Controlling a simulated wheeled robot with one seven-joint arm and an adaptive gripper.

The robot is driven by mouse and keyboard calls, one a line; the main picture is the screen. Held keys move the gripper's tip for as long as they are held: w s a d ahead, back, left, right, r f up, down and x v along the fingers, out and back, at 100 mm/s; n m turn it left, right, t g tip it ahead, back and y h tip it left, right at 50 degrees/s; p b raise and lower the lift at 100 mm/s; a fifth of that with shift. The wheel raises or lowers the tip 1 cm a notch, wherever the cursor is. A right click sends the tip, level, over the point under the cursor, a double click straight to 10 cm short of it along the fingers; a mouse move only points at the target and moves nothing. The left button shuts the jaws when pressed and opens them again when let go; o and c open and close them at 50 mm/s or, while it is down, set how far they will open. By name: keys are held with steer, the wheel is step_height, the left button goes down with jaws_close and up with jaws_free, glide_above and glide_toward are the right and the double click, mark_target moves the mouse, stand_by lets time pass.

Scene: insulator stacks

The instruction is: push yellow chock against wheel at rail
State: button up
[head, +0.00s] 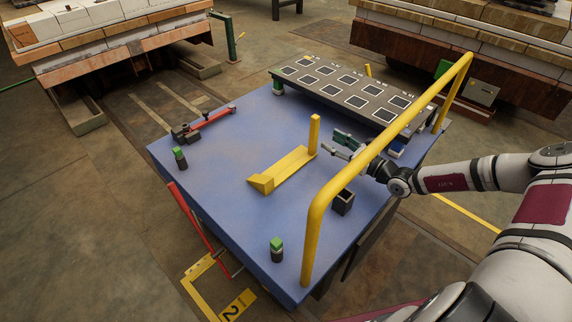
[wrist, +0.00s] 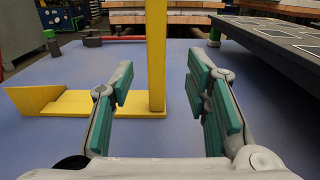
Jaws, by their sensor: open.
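The yellow chock (head: 284,170) lies on the blue table, with a wedge at its left end, a flat bar and an upright post at its right end. In the wrist view the chock's post (wrist: 156,60) stands in the gap between my fingers, touching neither in the picture. My gripper (head: 328,149) is open and empty, close to the post on its right side; its green-padded fingers show in the wrist view (wrist: 162,95). A red bar with dark blocks (head: 207,121) lies at the table's far left. I cannot clearly make out a wheel.
A yellow handrail (head: 380,150) arches over the table's right side, beside my arm. A dark open box (head: 343,203) and green-topped cylinders (head: 180,158) (head: 277,250) stand on the blue table (head: 220,180). Room left of the chock is clear.

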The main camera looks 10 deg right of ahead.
mark_target(317, 134)
steer(key=shift+x, duration=1.25)
steer(key=x, duration=0.1)
steer(key=b+x, duration=0.1)
steer(key=x, duration=0.1)
steer(key=b+x, duration=0.1)
steer(key=shift+a+f, duration=0.35)
steer(key=shift+f, duration=0.05)
steer(key=shift+w+a+r+b, duration=0.1)
steer(key=shift+w+a+b, duration=0.1)
steer(key=shift+w+b, duration=0.15)
jaws_close()
steer(key=shift+r, duration=0.15)
